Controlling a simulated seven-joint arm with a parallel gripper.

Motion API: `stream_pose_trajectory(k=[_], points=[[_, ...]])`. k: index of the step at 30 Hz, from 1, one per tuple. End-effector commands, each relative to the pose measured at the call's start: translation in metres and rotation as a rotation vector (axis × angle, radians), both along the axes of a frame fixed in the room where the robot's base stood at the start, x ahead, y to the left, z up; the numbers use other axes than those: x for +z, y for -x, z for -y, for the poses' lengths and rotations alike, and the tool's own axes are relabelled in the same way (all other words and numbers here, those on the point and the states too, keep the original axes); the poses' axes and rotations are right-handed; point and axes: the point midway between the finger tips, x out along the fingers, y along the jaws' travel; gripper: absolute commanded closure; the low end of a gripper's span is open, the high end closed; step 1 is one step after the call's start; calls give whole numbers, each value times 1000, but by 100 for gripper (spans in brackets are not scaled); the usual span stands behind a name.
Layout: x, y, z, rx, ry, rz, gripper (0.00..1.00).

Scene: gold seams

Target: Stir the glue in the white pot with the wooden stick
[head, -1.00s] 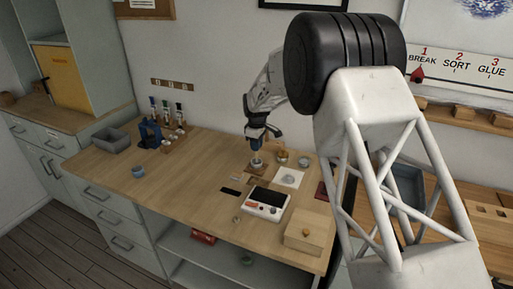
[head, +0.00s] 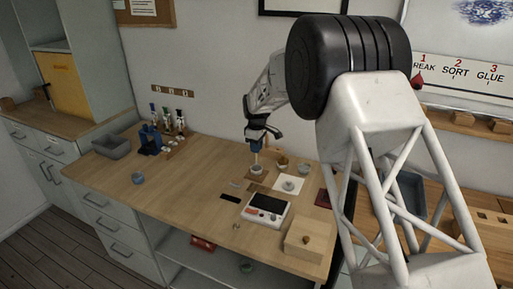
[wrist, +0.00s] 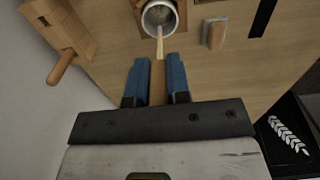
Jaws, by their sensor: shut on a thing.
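In the wrist view the white pot (wrist: 145,22) is at the top edge, partly cut off, on a brown wooden base. The stick's far end overlaps the near side of the pot's mouth. I cannot tell how deep it reaches. The glue is not clear; the pot's inside looks grey.
A small bowl (head: 282,164) stands close right of the pot, and a grey piece lies on a white sheet (head: 289,191). A white device (head: 265,210) and a wooden box (head: 304,238) are nearer the front. A rack of bottles (head: 177,137) stands left.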

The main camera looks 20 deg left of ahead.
Motion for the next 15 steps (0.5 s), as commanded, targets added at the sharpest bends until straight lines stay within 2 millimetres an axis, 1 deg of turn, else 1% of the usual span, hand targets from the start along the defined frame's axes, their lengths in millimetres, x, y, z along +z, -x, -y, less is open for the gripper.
stream_pose_trajectory(k=[5, 15], points=[[8, 0, 0, 0, -1, 1, 100], [32, 0, 0, 0, -1, 1, 100]])
